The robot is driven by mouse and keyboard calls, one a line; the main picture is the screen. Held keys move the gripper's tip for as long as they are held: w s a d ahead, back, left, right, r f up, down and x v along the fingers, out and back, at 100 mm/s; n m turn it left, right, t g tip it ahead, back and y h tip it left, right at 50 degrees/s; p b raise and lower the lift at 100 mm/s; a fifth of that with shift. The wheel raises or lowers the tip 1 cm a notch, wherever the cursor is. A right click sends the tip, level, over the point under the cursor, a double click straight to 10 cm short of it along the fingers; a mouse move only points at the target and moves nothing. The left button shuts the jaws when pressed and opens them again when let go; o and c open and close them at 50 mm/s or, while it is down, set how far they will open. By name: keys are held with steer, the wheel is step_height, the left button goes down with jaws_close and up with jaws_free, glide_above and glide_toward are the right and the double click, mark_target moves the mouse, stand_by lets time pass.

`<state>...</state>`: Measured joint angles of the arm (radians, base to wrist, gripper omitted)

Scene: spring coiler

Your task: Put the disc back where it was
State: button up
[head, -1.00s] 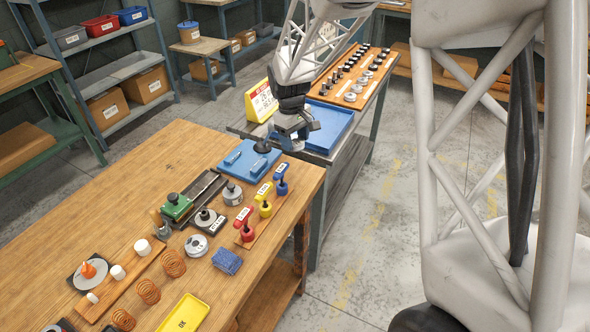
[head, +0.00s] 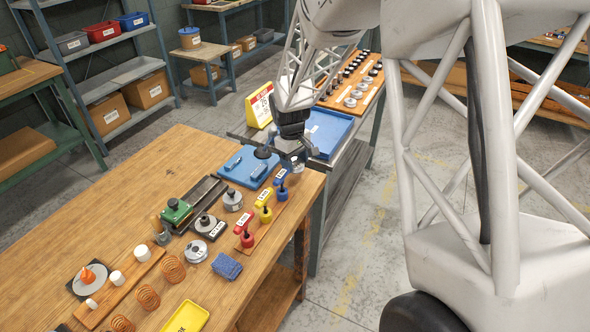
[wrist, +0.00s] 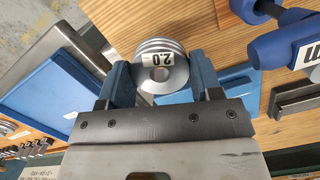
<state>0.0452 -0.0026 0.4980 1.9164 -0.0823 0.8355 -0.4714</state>
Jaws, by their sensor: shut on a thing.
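A silver, grooved disc (wrist: 152,48) with a white label reading 2.0 sits between my gripper's two blue fingers in the wrist view. My gripper (wrist: 160,78) is shut on it. In the head view my gripper (head: 294,164) is above the wooden table's far right corner, beside the blue mat (head: 236,178) and near the blue-handled tool (head: 282,190). The disc is mostly hidden by the gripper there. On the back bench, a wooden board (head: 338,98) carries several silver discs (head: 356,94) and dark pieces in rows.
The blue tray (head: 328,124) lies on the back bench, with a yellow sign (head: 259,106) beside it. Red, yellow and blue tools stand on a wooden strip right of the grey fixture. Other silver discs (head: 196,251) lie on the table (head: 140,175). Its left part is clear.

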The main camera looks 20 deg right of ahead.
mark_target(296, 177)
steer(key=shift+f, duration=1.7)
steer(key=shift+f, duration=0.15)
steer(key=o, duration=1.1)
steer(key=shift+o, duration=0.2)
steer(key=r, duration=0.7)
steer(key=w+r, duration=0.1)
steer(key=r, duration=0.2)
steer(key=shift+a+r, duration=0.3)
steer(key=shift+r, duration=0.1)
steer(key=shift+w+r, duration=0.1)
steer(key=shift+r, duration=0.6)
